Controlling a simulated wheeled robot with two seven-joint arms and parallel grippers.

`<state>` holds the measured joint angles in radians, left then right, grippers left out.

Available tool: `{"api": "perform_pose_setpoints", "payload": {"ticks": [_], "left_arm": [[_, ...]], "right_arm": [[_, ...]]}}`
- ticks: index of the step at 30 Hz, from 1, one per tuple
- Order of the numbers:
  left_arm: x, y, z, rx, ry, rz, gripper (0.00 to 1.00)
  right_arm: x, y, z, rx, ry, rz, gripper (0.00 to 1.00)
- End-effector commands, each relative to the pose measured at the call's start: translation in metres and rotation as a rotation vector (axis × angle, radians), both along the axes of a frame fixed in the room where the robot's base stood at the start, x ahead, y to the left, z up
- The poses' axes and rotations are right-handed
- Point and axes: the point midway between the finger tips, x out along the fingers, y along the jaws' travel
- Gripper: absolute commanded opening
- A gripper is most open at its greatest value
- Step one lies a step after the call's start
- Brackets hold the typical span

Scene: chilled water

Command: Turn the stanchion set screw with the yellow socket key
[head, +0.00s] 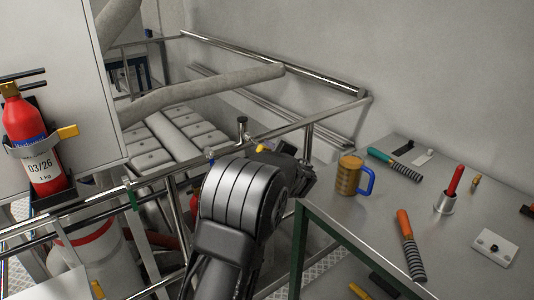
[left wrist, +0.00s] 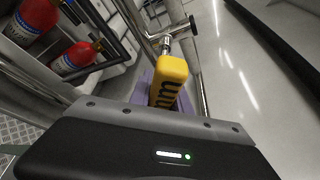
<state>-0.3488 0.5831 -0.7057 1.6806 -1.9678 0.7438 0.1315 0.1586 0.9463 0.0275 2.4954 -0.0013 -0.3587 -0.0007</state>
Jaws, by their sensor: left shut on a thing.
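The yellow socket key (left wrist: 170,76) is gripped in my left gripper (left wrist: 167,92), with purple pads on either side of its handle. Its metal shank points away toward a chrome stanchion fitting with a dark round knob (left wrist: 193,25). The shank end meets or nearly meets the fitting; I cannot tell whether it is seated, and I cannot make out the set screw. In the head view a bit of the yellow key (head: 262,148) shows past my wrist, close to the rail, below and right of the knobbed post (head: 242,124). My right gripper is not in view.
Chrome rails (head: 320,121) run around the stanchion. A steel table (head: 375,217) at right holds a brown mug (head: 348,176) with a blue handle, a teal-handled tool (head: 393,164), an orange-handled tool (head: 410,243) and a red-handled tool in a cup. A red fire extinguisher (head: 35,150) hangs at left.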

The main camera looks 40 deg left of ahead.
Motion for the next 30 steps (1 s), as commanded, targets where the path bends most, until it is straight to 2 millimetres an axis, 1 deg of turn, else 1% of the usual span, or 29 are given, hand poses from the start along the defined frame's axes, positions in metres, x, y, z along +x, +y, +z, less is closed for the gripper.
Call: {"api": "perform_pose_setpoints", "payload": {"ticks": [14, 30], "left_arm": [[0.0, -0.001, 0.001, 0.001, -0.004, 0.0, 0.0], [-0.004, -0.017, 0.001, 0.0, -0.004, -0.002, 0.0]], "right_arm": [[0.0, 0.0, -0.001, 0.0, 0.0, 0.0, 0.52], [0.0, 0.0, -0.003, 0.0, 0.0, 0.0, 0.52]]}}
